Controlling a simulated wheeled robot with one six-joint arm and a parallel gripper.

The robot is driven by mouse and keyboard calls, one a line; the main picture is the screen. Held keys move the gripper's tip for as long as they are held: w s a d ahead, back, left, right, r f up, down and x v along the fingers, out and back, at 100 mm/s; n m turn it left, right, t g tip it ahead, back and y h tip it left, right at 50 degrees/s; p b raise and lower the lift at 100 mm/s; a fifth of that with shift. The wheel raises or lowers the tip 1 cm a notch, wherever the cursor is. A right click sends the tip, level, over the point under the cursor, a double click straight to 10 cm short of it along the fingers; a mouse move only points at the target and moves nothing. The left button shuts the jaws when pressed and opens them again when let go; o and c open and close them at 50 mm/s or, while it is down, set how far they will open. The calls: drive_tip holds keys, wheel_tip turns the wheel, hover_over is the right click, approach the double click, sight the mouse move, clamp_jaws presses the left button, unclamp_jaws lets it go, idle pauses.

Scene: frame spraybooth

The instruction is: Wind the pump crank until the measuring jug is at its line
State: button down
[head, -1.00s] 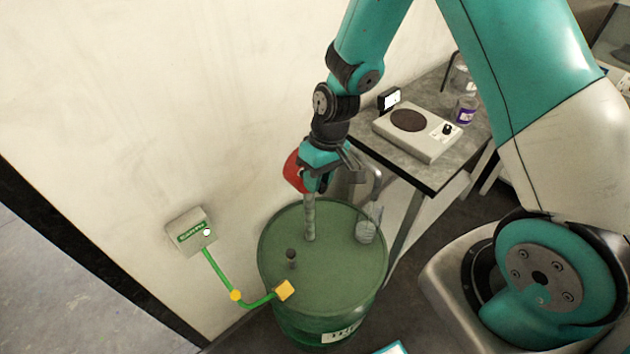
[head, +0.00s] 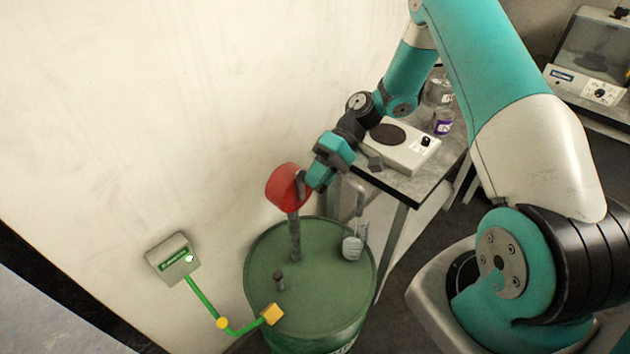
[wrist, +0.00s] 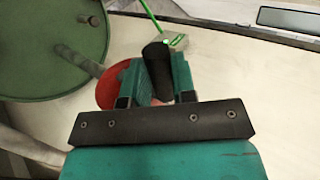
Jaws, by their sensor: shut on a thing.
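The pump has a red round head (head: 287,187) on a grey post that rises from the green drum (head: 312,270). My gripper (head: 311,180) is at the right side of the red head. In the wrist view my gripper (wrist: 157,80) is shut on the dark crank handle (wrist: 157,62), with the red head (wrist: 108,88) behind it. A grey spout curves down at the right of the pump, over a clear measuring jug (head: 352,247) at the drum's right edge. The jug's line and level are too small to read.
A green cable runs from a grey wall box (head: 173,258) to a yellow clamp (head: 272,314) on the drum rim. A table with a hotplate (head: 400,150) and bottles stands behind at the right. The wall is close on the left.

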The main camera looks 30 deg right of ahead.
drive_tip(key=shift+w+d, duration=0.1)
drive_tip(key=shift+d, duration=0.05)
idle(0.4)
drive_tip(key=c, duration=0.9)
unclamp_jaws()
drive_tip(key=shift+c, duration=0.2)
drive_tip(key=p+v, duration=1.2)
drive_tip(key=v, duration=0.5)
drive_tip(key=shift+d, duration=0.3)
drive_tip(key=shift+f+p, duration=0.15)
drive_tip(key=shift+p, duration=0.2)
drive_tip(key=shift+f, duration=0.15)
